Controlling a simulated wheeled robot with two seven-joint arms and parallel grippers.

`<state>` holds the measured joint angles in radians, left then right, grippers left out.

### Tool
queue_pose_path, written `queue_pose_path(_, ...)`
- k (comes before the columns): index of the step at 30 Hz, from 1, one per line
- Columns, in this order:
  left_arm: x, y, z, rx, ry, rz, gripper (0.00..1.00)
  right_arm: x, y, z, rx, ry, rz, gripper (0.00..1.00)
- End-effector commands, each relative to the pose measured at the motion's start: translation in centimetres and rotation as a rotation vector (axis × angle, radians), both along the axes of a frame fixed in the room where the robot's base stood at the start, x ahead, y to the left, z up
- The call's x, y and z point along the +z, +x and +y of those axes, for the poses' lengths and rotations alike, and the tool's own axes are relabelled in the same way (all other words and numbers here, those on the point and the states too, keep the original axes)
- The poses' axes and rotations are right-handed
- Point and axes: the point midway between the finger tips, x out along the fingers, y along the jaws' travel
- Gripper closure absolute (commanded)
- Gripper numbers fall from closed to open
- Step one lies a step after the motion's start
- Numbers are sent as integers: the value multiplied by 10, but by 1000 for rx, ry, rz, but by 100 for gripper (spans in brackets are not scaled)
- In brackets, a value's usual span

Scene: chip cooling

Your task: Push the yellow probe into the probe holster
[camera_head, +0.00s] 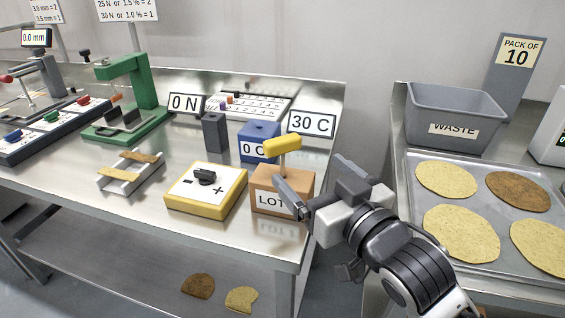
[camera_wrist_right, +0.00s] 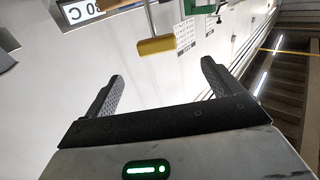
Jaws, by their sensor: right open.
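The yellow probe (camera_head: 284,145) has a yellow handle lying crosswise on a pale stem. The stem runs down to the top of the tan block marked LOT (camera_head: 268,200); I cannot tell how deep it sits. No label marks a probe holster, so I cannot tell which block it is. My right gripper (camera_head: 308,170) is open and empty, at the right of the LOT block, close to the probe and apart from its handle. In the right wrist view, the yellow handle (camera_wrist_right: 156,46) shows beyond the open fingertips (camera_wrist_right: 160,70). My left gripper is not in view.
A blue block (camera_head: 258,136) and a dark grey block (camera_head: 215,133) stand behind the LOT block. A yellow plus-minus knob box (camera_head: 206,190) is to its left. The WASTE bin (camera_head: 455,113) and a tray (camera_head: 411,198) of chips are right, past a gap between tables.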

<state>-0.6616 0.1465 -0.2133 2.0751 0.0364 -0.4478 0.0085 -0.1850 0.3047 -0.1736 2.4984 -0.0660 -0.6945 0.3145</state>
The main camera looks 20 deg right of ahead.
Motion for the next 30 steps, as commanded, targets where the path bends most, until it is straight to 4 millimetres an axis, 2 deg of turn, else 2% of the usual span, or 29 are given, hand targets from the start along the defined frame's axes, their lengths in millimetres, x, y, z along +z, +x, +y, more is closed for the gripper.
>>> queue_pose_path(1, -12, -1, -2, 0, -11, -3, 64, -6, 6, 1, 2, -1, -8, 9)
queue_pose_path(9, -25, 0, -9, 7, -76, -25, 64, -5, 33, 7, 1, -2, -6, 9)
queue_pose_path(13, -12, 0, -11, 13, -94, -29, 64, 1, 50, 10, 1, -3, 3, 9)
queue_pose_path(20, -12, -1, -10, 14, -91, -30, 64, 1, 66, 12, 1, -4, 2, 9)
queue_pose_path(30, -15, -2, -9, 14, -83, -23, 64, 1, 110, 17, 2, -2, 3, 9)
